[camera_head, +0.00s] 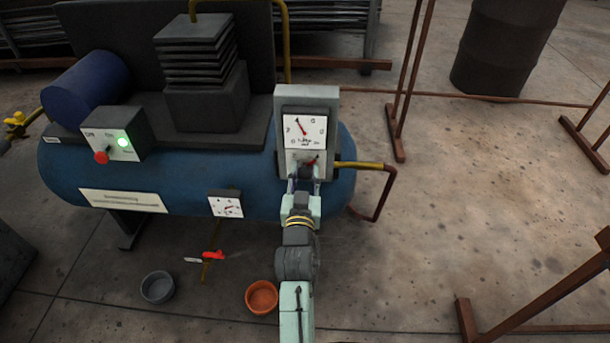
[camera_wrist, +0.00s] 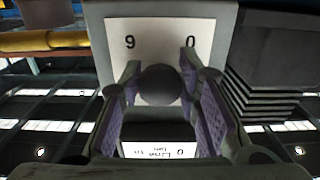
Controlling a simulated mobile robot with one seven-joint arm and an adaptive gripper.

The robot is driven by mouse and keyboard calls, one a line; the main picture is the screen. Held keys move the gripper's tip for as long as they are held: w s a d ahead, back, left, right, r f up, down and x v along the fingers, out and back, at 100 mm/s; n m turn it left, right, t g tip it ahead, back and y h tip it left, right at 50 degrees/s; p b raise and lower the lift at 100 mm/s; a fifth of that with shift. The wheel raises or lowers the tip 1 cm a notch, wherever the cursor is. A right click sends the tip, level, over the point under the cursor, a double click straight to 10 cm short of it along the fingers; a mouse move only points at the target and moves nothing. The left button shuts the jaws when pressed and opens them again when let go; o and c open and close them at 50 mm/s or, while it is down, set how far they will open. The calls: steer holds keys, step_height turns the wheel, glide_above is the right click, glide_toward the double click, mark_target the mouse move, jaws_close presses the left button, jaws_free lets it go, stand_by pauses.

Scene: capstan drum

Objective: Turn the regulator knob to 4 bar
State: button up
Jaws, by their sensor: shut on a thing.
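The regulator is a grey-green panel (camera_head: 333,98) on the right end of the blue compressor tank. The dark round regulator knob (camera_head: 306,171) is below the dial. My gripper (camera_head: 304,182) reaches up from below and is shut on the knob. In the wrist view the knob (camera_wrist: 161,84) sits between the two fingers of my gripper (camera_wrist: 160,90). A white plate (camera_wrist: 160,35) behind it shows "9" and "0".
A control box (camera_head: 117,134) with a red button and a green light is on the tank's left. A yellow and dark red pipe (camera_head: 375,168) leaves the regulator's right side. A second gauge (camera_head: 225,205), a red-handled valve (camera_head: 212,254) and two bowls (camera_head: 262,297) are lower. Floor at right is mostly clear.

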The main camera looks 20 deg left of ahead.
steer(key=shift+r, duration=0.1)
steer(key=o, duration=1.2)
steer(key=shift+c, duration=0.2)
